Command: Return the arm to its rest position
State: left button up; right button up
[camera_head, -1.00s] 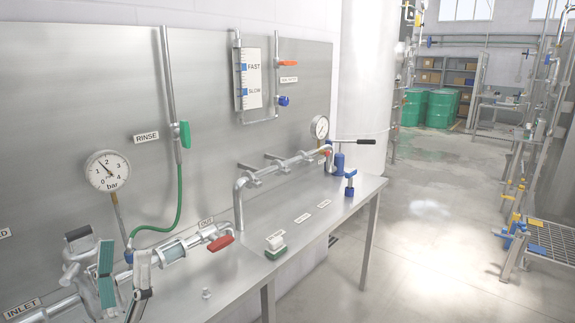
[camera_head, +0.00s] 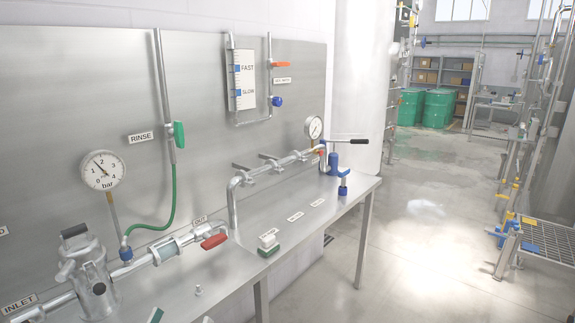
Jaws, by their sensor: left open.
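My left gripper (camera_head: 181,317) shows only as fingertips at the bottom edge, one with a green pad and one grey. They are apart, with nothing seen between them. The rest of the left arm is out of frame. A metal filter housing (camera_head: 92,275) with a dark top handle stands in the pipe line at the lower left, behind and left of the fingertips. My right gripper is not in view.
The steel bench (camera_head: 240,275) carries a red-handled valve (camera_head: 214,241), a small green-and-white block (camera_head: 268,245) and a small metal fitting (camera_head: 198,291). A gauge (camera_head: 103,171) and green hose (camera_head: 173,195) are at the back panel. Open floor (camera_head: 420,240) lies right.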

pick_arm(q)
jog(key=s+f+m+g+y, duration=0.1)
jog(key=s+f+g, duration=0.3)
jog(key=f, duration=0.6)
jog(key=s+f+m+g, duration=0.1)
jog(key=s+f+g, duration=0.3)
jog(key=s+f, duration=0.3)
jog(key=s+f+m+g+y, duration=0.1)
jog(key=s+f+g, duration=0.3)
jog(key=f, duration=1.1)
jog(key=shift+s+a+m+y, duration=0.2)
jog(key=shift+s+m+y, duration=0.15)
jog(key=shift+s, duration=0.4)
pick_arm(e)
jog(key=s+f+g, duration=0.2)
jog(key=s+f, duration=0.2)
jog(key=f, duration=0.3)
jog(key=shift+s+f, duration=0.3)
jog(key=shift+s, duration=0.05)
